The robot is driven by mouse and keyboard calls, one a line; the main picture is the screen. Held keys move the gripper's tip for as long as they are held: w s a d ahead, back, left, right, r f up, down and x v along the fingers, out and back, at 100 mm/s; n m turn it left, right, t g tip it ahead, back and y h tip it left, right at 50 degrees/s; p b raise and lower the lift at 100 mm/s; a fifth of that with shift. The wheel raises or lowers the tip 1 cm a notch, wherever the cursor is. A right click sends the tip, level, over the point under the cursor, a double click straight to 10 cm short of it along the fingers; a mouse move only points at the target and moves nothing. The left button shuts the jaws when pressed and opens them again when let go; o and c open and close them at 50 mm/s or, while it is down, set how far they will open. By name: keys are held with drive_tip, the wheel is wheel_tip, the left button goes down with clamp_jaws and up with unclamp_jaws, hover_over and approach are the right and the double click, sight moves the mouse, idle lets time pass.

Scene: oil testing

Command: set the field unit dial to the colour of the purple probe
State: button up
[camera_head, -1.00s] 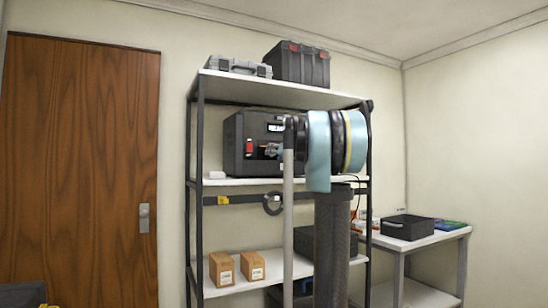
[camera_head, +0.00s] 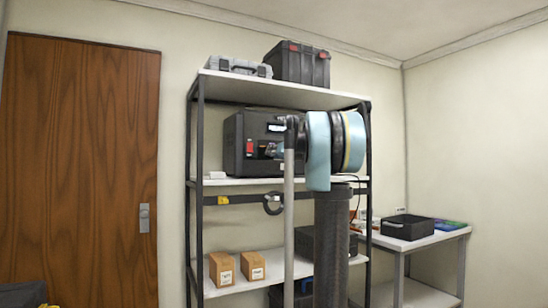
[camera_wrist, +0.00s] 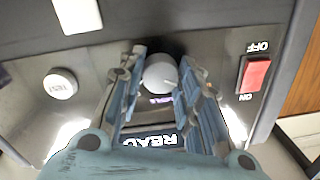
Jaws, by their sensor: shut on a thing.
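The field unit (camera_head: 233,146) is a black case on the shelf's middle board, with a control panel on its right-hand face. In the wrist view its pale grey round dial (camera_wrist: 160,71) sits between the fingers of my gripper (camera_wrist: 160,80), which is shut on it. A small purple mark (camera_wrist: 160,99) shows just below the dial, partly hidden between the fingers; I cannot read it. A dark READ label (camera_wrist: 152,140) lies nearer my palm. In the head view my gripper (camera_head: 270,150) is at the panel, small and partly covered by my arm. I cannot make out the purple probe.
A white TEST button (camera_wrist: 60,83) is left of the dial, and a red ON/OFF switch (camera_wrist: 255,74) is right. The shelf's upright and upper board (camera_head: 230,83) frame the unit. A side table (camera_head: 435,238) with a black tray (camera_head: 407,228) stands at right.

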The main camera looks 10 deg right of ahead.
drive_tip(key=m, duration=1.1)
drive_tip(key=shift+d+f+m+t, duration=0.1)
drive_tip(key=shift+f+m+t, duration=0.05)
drive_tip(key=shift+m+t, duration=0.2)
idle(0.5)
drive_tip(key=o, duration=1)
drive_tip(key=shift+o, duration=0.2)
drive_tip(key=shift+s, duration=0.1)
drive_tip(key=v, duration=1.1)
drive_tip(key=shift+s, duration=0.35)
